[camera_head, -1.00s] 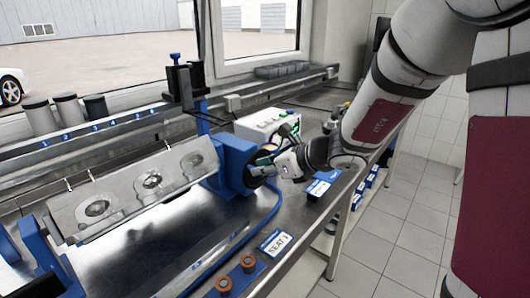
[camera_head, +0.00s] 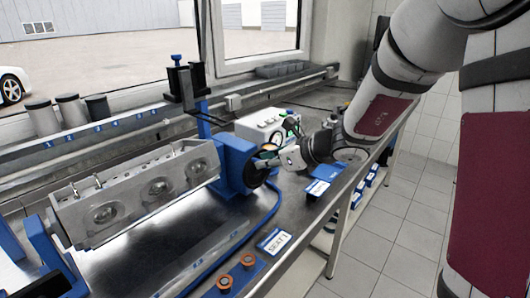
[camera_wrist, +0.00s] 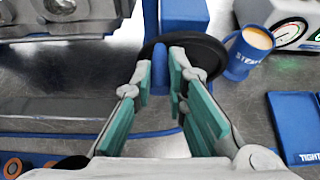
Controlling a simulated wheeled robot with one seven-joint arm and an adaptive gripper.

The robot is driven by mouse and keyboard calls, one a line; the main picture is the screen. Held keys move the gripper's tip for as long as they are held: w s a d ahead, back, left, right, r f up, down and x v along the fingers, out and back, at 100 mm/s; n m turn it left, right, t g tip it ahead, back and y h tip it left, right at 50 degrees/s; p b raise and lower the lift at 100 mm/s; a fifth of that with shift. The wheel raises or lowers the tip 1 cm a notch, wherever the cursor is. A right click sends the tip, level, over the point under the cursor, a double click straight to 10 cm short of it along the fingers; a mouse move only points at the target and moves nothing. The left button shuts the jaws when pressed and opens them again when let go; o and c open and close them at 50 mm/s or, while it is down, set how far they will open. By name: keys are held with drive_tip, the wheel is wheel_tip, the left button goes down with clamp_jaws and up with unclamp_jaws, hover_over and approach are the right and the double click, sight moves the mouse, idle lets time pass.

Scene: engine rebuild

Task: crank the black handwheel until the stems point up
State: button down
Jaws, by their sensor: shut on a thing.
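The grey cylinder head (camera_head: 140,200) is held on a blue stand (camera_head: 232,165). In the head view its face with round ports is turned toward me, and several thin stems (camera_head: 98,180) stick up along its upper edge, somewhat tilted. The black handwheel (camera_head: 255,174) is at the right side of the stand. My gripper (camera_head: 266,163) is at the wheel. The exact grip spot is partly hidden by the fingers.
A blue cup (camera_wrist: 248,52) and a white box with a gauge (camera_wrist: 298,20) stand close to the wheel's right in the wrist view. Orange-topped pieces (camera_head: 236,276) and a seat card (camera_head: 273,241) are at the bench front.

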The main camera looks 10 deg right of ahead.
drive_tip(key=shift+d+f, duration=0.15)
drive_tip(key=shift+d, duration=0.1)
drive_tip(key=shift+w+d+r, duration=0.2)
drive_tip(key=shift+w+d, duration=0.05)
idle(0.3)
drive_tip(key=shift+w+d+r+p, duration=0.15)
drive_tip(key=shift+w+d+p, duration=0.1)
drive_tip(key=shift+d+p, duration=0.05)
drive_tip(key=shift+d, duration=0.1)
drive_tip(key=shift+w+d, duration=0.25)
drive_tip(key=shift+d, duration=0.05)
idle(0.4)
